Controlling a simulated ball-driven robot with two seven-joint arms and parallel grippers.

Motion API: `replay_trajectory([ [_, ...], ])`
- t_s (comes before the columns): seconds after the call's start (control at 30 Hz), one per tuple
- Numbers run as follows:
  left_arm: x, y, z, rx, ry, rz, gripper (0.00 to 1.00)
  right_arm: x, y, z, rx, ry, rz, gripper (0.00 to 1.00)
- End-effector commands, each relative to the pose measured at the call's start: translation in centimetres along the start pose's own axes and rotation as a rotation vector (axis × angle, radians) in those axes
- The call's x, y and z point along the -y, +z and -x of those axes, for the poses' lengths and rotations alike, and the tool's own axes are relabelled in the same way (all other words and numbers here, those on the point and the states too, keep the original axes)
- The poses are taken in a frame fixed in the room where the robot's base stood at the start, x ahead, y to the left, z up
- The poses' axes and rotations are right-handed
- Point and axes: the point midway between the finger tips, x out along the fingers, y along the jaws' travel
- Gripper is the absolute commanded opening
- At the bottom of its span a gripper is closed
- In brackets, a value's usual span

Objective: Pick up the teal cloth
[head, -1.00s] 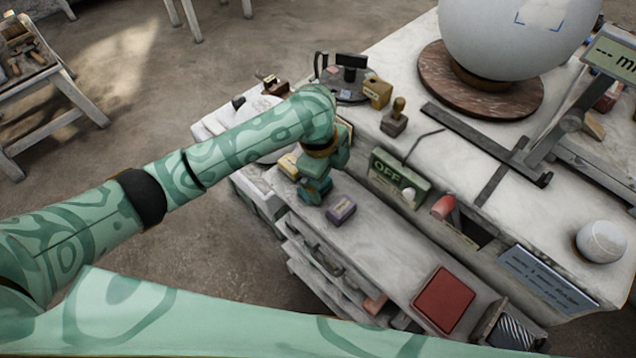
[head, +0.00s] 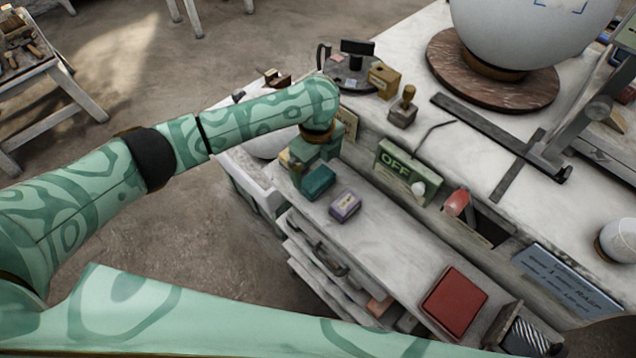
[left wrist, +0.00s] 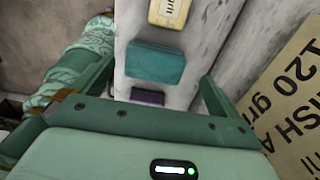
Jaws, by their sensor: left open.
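The teal cloth (head: 318,182), a small folded block, lies on the pale narrow ledge (head: 385,240) below the worktop. It also shows in the left wrist view (left wrist: 155,63), ahead of the palm and between the lines of the two fingers. My left gripper (head: 303,160) is just behind the cloth, on its far left side in the head view. In the left wrist view the gripper (left wrist: 157,82) is open, its fingers spread wider than the cloth. I cannot tell how high the fingertips are above the ledge. My right gripper is not in view.
A purple block (head: 345,205) lies close to the cloth, and a yellow labelled block (left wrist: 168,12) on its other side. A red block (head: 454,301) lies farther along the ledge. A tan grit sheet (left wrist: 290,95) is close to the right finger.

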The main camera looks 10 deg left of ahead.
Motion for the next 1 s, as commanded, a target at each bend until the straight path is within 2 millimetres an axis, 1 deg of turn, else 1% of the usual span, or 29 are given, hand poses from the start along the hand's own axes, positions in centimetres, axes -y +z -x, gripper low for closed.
replay_trajectory([
  [0.07,-0.2,-0.2,-0.8,-0.002,0.002,0.0,1.0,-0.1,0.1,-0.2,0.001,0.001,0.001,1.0],
  [0.2,-0.7,-0.8,-3.0,-0.003,0.003,0.0,1.0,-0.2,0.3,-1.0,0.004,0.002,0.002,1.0],
  [0.3,-0.7,-0.8,-4.7,-0.002,0.002,0.001,1.0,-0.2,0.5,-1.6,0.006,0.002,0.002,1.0],
  [0.37,-0.6,-0.8,-5.1,-0.001,0.0,0.0,1.0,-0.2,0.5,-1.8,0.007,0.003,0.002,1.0],
  [0.57,-0.6,-0.8,-5.0,0.001,-0.001,-0.001,1.0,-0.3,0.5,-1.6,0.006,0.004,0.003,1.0],
  [0.6,-0.6,-0.8,-5.0,0.001,-0.001,-0.001,0.89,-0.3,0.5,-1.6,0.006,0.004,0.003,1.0],
  [0.67,-0.6,-0.8,-5.0,0.0,-0.001,-0.001,0.72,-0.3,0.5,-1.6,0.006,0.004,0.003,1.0],
  [0.7,-0.6,-0.8,-5.0,0.0,-0.001,-0.001,0.61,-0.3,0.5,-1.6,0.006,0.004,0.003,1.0],
  [0.73,-0.6,-0.8,-5.0,0.0,-0.001,-0.001,0.54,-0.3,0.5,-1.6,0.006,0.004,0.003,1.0],
  [1.0,-0.6,-0.8,-4.9,0.0,-0.001,0.0,0.54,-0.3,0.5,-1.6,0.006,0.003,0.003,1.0],
])
